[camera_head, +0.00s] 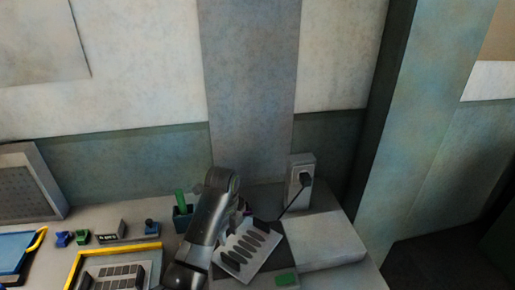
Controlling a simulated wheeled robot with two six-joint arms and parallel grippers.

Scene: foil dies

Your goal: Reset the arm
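My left arm rises from the bottom centre of the head view and bends at a dark elbow-like top. My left gripper (242,207) is mostly hidden behind this arm, near the back of the table. Its fingers cannot be made out, so I cannot tell whether it is open or holding anything. A light rack with several dark slots or pieces (233,263) lies just right of the arm, tilted in the picture. My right gripper is not in view.
A wall socket box (301,165) with a black plug and cable stands behind the rack. A pale flat block (325,240) lies at right. A dark cup (181,224) with a green-handled item, small blocks, a yellow-framed tray (156,254) and a blue tray (12,246) are left.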

